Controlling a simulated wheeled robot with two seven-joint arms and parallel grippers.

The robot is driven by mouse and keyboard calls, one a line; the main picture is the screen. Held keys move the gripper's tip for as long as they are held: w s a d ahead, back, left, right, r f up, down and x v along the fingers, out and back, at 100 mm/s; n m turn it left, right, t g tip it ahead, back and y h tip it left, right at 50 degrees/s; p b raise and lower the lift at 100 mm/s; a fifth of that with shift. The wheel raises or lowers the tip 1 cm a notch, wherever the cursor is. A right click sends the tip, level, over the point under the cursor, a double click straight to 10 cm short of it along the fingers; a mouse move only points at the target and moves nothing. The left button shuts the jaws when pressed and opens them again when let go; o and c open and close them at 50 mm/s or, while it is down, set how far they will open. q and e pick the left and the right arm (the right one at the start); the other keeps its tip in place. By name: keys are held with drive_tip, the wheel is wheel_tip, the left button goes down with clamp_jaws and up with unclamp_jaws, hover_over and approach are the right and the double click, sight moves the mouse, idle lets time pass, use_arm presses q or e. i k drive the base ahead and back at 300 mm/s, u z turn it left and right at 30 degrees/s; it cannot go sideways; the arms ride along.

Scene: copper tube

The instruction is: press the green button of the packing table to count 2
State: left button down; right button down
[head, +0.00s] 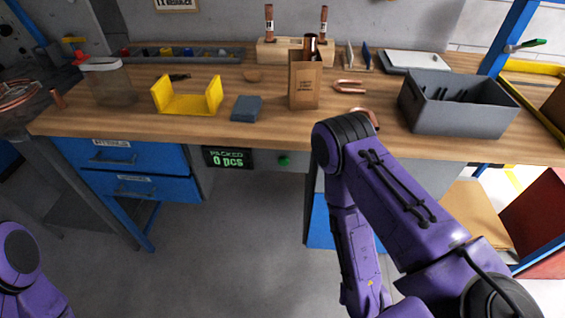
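The green button (284,161) sits on the front of the packing table (380,143), below the top's front edge. To its left a dark display (228,157) reads "PACKED 0 pcs" in green. My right arm, purple, comes in from the lower right and bends down in front of the table, to the right of the button. Its gripper is not in the picture. A purple part of my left arm shows at the lower left edge, and the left gripper is not visible. Nothing touches the button.
On the tabletop stand a brown paper bag (305,85), a yellow holder (188,98), a blue-grey block (246,108), copper bends (350,87) and a grey bin (450,110). Blue drawers (122,154) hang at the left. The floor before the button is clear.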

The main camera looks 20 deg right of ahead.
sight(284, 161)
drive_tip(key=u, duration=2)
drive_tip(key=k, duration=0.95)
drive_tip(key=z, duration=1.3)
